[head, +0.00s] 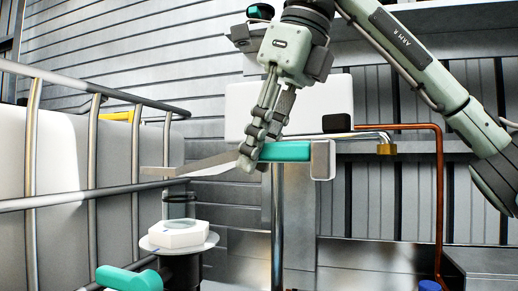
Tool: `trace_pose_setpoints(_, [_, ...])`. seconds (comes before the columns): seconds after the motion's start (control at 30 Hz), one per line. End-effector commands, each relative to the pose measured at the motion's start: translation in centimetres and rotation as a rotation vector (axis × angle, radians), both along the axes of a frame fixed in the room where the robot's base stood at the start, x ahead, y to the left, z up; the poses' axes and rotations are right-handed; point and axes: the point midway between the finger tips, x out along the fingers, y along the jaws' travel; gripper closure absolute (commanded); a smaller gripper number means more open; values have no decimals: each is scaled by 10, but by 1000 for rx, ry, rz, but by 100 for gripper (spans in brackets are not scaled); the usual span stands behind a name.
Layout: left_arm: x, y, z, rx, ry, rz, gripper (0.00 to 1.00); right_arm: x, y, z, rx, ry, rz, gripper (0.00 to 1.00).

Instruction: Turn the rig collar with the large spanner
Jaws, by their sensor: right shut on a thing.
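The large spanner has a teal handle (287,151) and a flat grey metal shank (195,167) reaching left. My right gripper (252,152) is shut on the spanner near where handle and shank meet, and its fingers hide part of it. The rig collar appears to be the white six-sided piece (178,236) on a round white flange, at the lower left. In the picture the spanner's left end lies above the collar, apart from it. A dark see-through cylinder (178,205) rises from the collar's middle. My left gripper is out of view.
A caged white tank (52,165) with metal rails (90,197) stands at left. A teal bar (128,278) lies at the bottom left. A metal post (277,225) stands below the handle. A brass-ended tap (386,148) and copper pipe (439,205) are at right.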

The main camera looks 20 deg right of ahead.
Motion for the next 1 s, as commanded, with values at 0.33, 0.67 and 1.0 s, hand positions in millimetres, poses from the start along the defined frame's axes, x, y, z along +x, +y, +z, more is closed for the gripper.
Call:
trace_pose_setpoints(0.33, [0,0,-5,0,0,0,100,0,0,-8,2,-1,-1,100])
trace_pose_setpoints(0.67, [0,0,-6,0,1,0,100,0,0,-11,1,-1,0,100])
trace_pose_setpoints(1.0, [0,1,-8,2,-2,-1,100,0,0,-15,1,-1,0,100])
